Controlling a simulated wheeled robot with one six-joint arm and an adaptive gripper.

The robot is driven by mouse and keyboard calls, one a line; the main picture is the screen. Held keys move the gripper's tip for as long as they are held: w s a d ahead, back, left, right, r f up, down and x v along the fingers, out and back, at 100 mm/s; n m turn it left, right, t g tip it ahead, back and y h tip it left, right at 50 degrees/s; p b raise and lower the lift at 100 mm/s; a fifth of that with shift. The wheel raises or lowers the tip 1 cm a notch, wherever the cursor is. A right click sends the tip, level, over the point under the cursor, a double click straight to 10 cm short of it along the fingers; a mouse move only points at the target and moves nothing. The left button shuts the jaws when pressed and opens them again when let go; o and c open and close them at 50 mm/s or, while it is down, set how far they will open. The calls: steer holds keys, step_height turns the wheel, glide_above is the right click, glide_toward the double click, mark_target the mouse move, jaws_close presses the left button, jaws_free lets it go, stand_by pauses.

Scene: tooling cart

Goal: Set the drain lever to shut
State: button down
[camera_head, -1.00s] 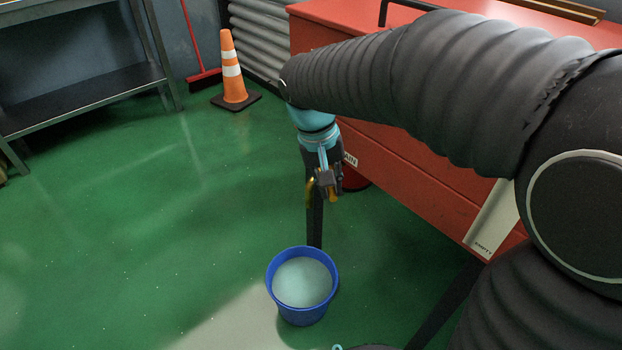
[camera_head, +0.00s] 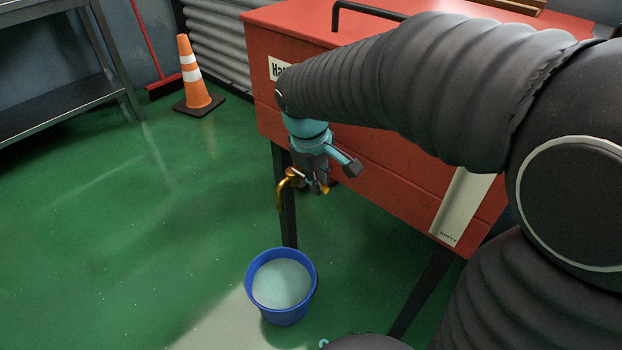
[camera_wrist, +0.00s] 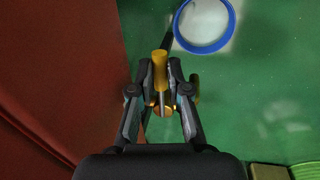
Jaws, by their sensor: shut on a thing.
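The brass drain tap (camera_head: 284,186) sticks out from the red cart (camera_head: 330,120), its spout pointing down above the bucket. My gripper (camera_wrist: 160,80) is shut on the yellow drain lever (camera_wrist: 160,68), which lies between the two fingers in the wrist view. In the head view my gripper (camera_head: 318,186) is beside the tap, with a bit of the yellow lever (camera_head: 325,190) showing at its tips. My arm and gripper hide part of the tap and the cart's front, so the lever's exact angle is hard to tell.
A blue bucket (camera_head: 310,283) of pale liquid stands on the floor below the spout. An orange cone (camera_head: 194,75) and a metal shelf (camera_head: 65,100) stand at the upper left. The green floor on the left is clear.

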steer(key=shift+w+a, duration=0.1)
stand_by(0.3)
steer(key=c, duration=1.1)
jaws_free()
steer(key=shift+f, duration=0.1)
steer(key=shift+c, duration=0.2)
step_height(320, 180, up, 8)
steer(key=s+a, duration=0.1)
